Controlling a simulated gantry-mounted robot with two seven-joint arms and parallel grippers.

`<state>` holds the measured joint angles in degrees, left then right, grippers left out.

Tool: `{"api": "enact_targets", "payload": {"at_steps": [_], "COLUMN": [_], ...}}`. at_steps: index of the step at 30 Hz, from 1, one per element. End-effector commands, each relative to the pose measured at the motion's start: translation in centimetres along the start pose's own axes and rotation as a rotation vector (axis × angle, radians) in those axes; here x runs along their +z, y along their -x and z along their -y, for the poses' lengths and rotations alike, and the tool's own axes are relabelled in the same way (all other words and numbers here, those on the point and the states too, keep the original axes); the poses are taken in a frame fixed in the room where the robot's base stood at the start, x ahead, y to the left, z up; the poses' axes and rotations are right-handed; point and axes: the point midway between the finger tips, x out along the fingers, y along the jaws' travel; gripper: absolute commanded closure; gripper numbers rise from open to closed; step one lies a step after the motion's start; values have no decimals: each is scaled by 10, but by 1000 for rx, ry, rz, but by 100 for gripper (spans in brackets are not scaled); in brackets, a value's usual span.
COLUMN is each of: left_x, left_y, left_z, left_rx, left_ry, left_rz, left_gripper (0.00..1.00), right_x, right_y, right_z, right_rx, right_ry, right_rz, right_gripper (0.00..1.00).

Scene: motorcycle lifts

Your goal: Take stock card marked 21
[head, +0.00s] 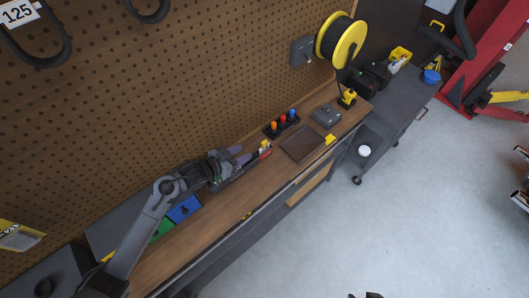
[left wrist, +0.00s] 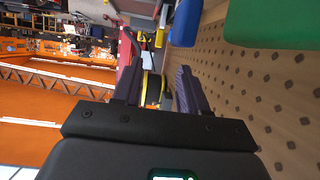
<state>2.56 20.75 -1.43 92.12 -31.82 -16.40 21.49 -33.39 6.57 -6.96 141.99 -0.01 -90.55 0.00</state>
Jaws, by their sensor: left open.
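No card with a readable 21 shows in either view. A small yellow piece (head: 330,139) lies at the edge of a dark tray (head: 301,145) on the bench, too small to read. My left gripper (head: 241,156) is open above the wooden bench, close to the pegboard and left of the tray. Its two purple fingers are spread in the left wrist view (left wrist: 158,88), with no held object visible between them. A red and yellow item (head: 265,149) is close to its fingertips. My right gripper is not clearly visible.
A rack with orange, red and blue tops (head: 282,124) stands behind the tray, near a grey box (head: 327,116). Blue (head: 184,209) and green (head: 161,229) bins sit beside my left arm. A yellow reel (head: 341,40) hangs on the pegboard. Floor right of the bench is mostly clear.

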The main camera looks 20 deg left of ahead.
Motion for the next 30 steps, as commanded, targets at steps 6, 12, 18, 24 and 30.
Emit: {"api": "enact_targets", "payload": {"at_steps": [6, 12, 18, 24, 30], "left_x": [-2, -2, -1, 0, 0], "left_y": [-31, -47, -58, -82, -98], "left_z": [0, 0, -1, -1, -1], "left_rx": [4, 3, 2, 3, 2], "left_ry": [3, 0, 2, 1, 0], "left_rz": [-6, -5, -4, -3, -4], "left_gripper": [57, 57, 57, 57, 57], "right_x": [-1, -1, -1, -1, -1], "right_y": [-1, -1, 0, 0, -1], "right_z": [-1, -3, -3, -3, -2], "right_rx": [3, 8, 9, 8, 6], "right_ry": [1, 7, 8, 7, 4], "right_rz": [-4, -4, -4, -5, -5], "right_gripper": [57, 57, 57, 57, 57]}}
